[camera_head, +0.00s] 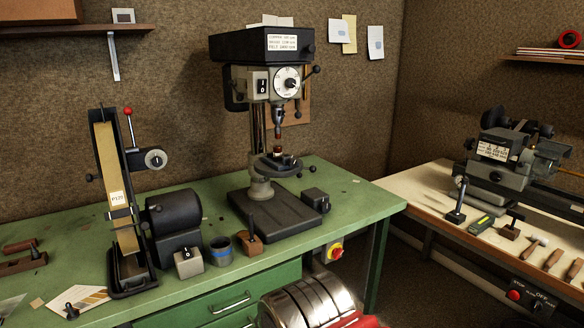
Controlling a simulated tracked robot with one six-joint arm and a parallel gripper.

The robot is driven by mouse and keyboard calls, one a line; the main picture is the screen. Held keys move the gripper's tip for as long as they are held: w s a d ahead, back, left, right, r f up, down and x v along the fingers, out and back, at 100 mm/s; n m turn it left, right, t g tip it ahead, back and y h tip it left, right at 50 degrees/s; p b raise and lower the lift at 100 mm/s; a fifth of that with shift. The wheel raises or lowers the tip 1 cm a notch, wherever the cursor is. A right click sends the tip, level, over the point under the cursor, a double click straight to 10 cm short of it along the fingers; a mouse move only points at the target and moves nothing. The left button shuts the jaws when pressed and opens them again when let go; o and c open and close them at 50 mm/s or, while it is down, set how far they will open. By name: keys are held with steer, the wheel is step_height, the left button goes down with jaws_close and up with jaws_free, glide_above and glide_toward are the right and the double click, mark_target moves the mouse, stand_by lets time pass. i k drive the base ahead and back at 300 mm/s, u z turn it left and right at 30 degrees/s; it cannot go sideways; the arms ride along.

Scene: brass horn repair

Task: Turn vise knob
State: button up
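My gripper is not in view. No vise knob can be made out for certain. A drill press (257,47) stands on the green bench, with a dark round work table (268,166) on its column. A small dark fixture sits on that table under the chuck (278,114); I cannot tell whether it is a vise. A small dark block (315,200) with a short rod sits on the bench just right of the press base (272,221); its kind is unclear.
The green bench (347,205) also bears a belt sander (117,205), a grey switch box (189,263), a blue-grey cup (221,252) and a brown block (250,244). A pale bench at right holds a lathe (500,165) and hand tools. Dark floor lies between the benches.

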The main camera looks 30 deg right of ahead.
mark_target(291, 163)
steer(key=z, duration=0.05)
steer(key=i, duration=1)
steer(key=u, duration=0.05)
